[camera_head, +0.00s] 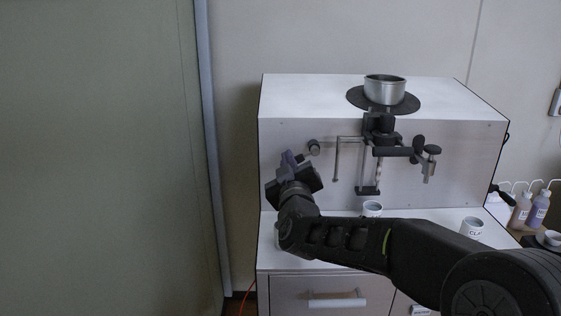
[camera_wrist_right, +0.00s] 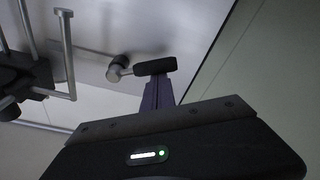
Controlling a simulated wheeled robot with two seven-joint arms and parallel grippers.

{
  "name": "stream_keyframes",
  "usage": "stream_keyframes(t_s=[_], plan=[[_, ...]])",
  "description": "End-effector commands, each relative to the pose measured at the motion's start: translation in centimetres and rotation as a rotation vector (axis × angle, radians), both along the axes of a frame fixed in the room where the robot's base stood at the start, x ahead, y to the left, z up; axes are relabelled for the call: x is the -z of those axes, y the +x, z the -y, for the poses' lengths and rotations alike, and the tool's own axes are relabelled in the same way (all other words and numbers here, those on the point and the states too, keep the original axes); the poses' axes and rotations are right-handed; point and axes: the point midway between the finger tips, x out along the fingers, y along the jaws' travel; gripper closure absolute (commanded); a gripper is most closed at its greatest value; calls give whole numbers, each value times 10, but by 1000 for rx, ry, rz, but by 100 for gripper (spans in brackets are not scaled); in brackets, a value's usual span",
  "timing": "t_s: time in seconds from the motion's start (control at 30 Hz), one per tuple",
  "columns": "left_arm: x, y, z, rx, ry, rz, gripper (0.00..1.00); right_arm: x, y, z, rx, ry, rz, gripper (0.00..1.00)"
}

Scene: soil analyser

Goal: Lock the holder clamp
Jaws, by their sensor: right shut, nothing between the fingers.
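A dark holder (camera_head: 380,128) is fixed to the front of the white analyser, with a metal rod and a lower plate beneath it. To its right is a clamp-like part (camera_head: 425,152) with a dark knob. A small grey round knob (camera_head: 313,147) sticks out of the front panel at the left; it also shows in the right wrist view (camera_wrist_right: 118,68). My right gripper (camera_head: 289,157) is shut and empty, just left of this knob. Its purplish fingers (camera_wrist_right: 158,92) show in the wrist view, with a dark bar at their tips beside the knob. I cannot tell whether they touch.
A metal pot (camera_head: 385,89) stands on a round black mat (camera_head: 355,97) on top of the analyser. White cups (camera_head: 372,208) (camera_head: 472,227) stand on the ledge below. Bottles (camera_head: 538,207) stand at the far right. My right arm crosses the lower front.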

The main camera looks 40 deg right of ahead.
Motion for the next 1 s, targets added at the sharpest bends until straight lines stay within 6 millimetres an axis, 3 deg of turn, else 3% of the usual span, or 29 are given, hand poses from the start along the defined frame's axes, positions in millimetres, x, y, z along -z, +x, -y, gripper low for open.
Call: stream_keyframes(t_s=[0.4, 1.0], plan=[[9, 0, 0, 1, 0, 0, 55, 25, -7, 11, 2, -313, -241, 100], [16, 0, 0, 1, 0, 1, 55, 45, -22, 31, 4, -737, -562, 100]])
